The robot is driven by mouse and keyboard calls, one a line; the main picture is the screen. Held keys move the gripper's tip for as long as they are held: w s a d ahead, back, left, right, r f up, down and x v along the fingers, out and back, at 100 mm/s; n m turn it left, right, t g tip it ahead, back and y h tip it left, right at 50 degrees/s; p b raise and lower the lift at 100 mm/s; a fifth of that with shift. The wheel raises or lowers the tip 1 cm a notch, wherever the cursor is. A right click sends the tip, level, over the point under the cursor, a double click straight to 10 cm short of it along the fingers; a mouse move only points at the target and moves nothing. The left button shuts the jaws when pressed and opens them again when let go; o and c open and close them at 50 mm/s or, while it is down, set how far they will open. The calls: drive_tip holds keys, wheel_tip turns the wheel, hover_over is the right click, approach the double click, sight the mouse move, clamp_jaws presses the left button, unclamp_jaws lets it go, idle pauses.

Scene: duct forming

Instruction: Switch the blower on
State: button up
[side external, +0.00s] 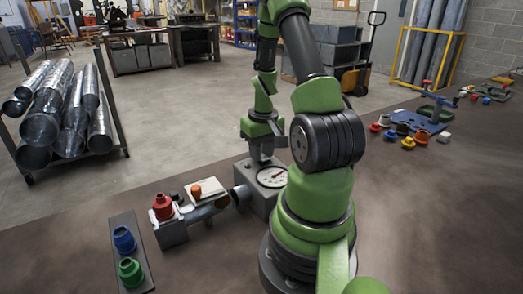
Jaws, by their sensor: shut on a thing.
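The blower appears to be the grey box (255,190) on the bench left of my arm's base. A round white dial (272,177) with a dark pointer is on it. My gripper (262,158) points down at the back of the box's top, behind the dial. It is shut on a small part there, which is too small and too covered to make out. I cannot see a switch clearly. A grey pipe (207,212) runs left from the box, with an orange knob (196,191) above it and a red fitting (163,207) at its end.
A dark plate with a blue fitting (123,239) and a green fitting (130,271) lies at the front left. Several coloured fittings and a blue fixture (418,121) stand at the right. A rack of metal ducts (60,110) is off the bench.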

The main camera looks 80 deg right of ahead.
sight(264, 158)
drive_tip(key=shift+h, duration=0.3)
drive_tip(key=o, duration=0.9)
wheel_tip(264, 158, up, 10)
drive_tip(key=s, duration=0.1)
drive_tip(key=shift+a, duration=0.45)
drive_tip(key=shift+w, duration=0.1)
